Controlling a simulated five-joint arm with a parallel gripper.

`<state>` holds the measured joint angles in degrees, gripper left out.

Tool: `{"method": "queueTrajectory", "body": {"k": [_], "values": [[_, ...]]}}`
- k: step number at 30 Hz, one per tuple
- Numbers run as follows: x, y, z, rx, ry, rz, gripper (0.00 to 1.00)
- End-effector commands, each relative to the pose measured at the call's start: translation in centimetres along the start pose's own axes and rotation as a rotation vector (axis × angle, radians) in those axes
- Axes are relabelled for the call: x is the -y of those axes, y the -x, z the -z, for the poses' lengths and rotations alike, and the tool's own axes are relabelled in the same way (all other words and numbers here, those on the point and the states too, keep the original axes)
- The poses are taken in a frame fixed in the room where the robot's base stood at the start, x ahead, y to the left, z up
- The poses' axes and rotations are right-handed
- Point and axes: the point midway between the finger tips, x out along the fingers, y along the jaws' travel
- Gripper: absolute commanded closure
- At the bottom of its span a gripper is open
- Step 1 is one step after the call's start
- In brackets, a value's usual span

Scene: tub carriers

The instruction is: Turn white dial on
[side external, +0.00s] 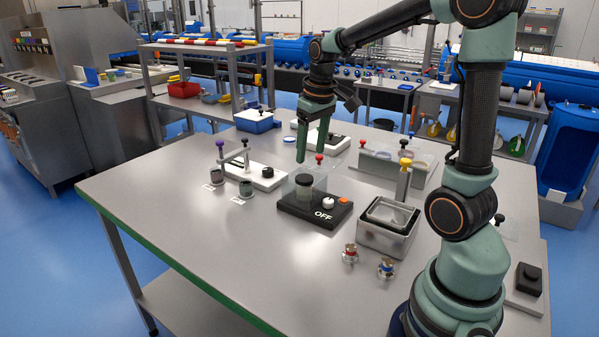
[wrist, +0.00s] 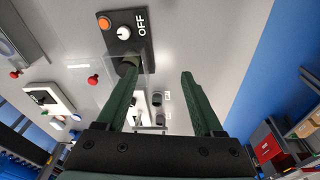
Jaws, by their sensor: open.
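The white dial (side external: 328,202) sits on a black base (side external: 308,213) near the middle of the table, beside an orange button (side external: 343,200) and the word OFF. In the wrist view the white dial (wrist: 124,32) lies at the upper left, next to the orange button (wrist: 104,23) on the black base (wrist: 139,51). A dark cylinder (side external: 304,186) stands on the same base with a clear panel or cover around it. My gripper (side external: 311,155) points down above and behind the base, open and empty. In the wrist view my gripper (wrist: 158,70) has its fingers apart, clear of the dial.
A metal tub (side external: 386,238) with a yellow-topped post stands right of the base. Two small fittings (side external: 350,253) lie in front. A white unit with a black knob (side external: 256,174) and a purple-topped stand (side external: 220,146) are left. The front left table is clear.

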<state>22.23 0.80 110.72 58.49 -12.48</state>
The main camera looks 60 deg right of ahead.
Motion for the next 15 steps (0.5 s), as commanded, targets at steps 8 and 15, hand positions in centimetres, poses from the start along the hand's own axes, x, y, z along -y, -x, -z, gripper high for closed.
{"method": "queueTrajectory", "body": {"k": [8, 15], "values": [[-7.7, -5.6, 1.1, 0.137, -0.075, 0.019, 0.31], [-9.8, -7.6, 0.9, 0.173, -0.092, 0.030, 0.31]]}}
